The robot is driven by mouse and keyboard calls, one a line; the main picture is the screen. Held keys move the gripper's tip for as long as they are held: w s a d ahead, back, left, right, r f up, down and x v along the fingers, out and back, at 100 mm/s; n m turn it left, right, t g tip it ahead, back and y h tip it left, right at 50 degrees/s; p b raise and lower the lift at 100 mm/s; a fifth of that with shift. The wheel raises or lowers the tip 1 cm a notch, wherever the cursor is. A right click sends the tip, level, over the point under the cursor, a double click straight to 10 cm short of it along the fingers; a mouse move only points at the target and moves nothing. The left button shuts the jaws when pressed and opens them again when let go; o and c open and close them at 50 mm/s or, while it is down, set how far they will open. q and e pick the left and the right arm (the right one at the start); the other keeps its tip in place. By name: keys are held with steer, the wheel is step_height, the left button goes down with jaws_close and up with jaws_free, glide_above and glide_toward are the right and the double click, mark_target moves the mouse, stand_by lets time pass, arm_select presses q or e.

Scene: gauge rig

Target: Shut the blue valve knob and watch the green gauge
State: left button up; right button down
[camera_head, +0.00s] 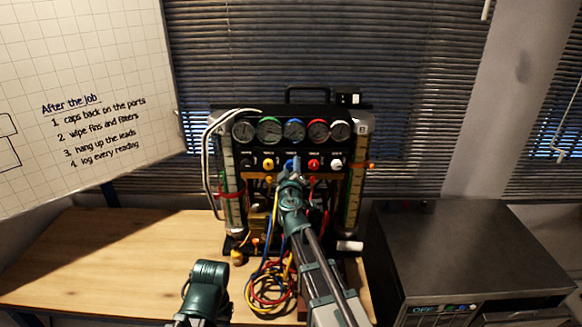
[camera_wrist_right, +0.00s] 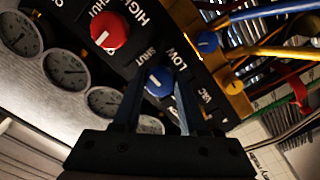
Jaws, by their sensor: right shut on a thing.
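The blue valve knob (camera_wrist_right: 158,81) sits on the rig's black panel, between the two fingers of my right gripper (camera_wrist_right: 157,92), which is shut on it. In the head view my right gripper (camera_head: 294,170) reaches the panel and mostly covers the blue knob. The green gauge (camera_head: 269,130) is in the row of dials above, second from the left; its needle is too small to read. The right wrist view shows several grey-faced dials, one partly behind a finger. A teal part of my left arm shows low in the head view; its gripper is not visible.
A red knob (camera_wrist_right: 108,30) is close beside the blue one; a yellow knob (camera_head: 268,165) is on its other side. Coiled cables (camera_head: 268,285) lie before the rig. A dark metal unit (camera_head: 465,245) stands at right. The wooden bench (camera_head: 120,255) is clear at left.

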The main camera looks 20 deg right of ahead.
stand_by(0.3)
steer(key=shift+c, duration=2.2)
jaws_free()
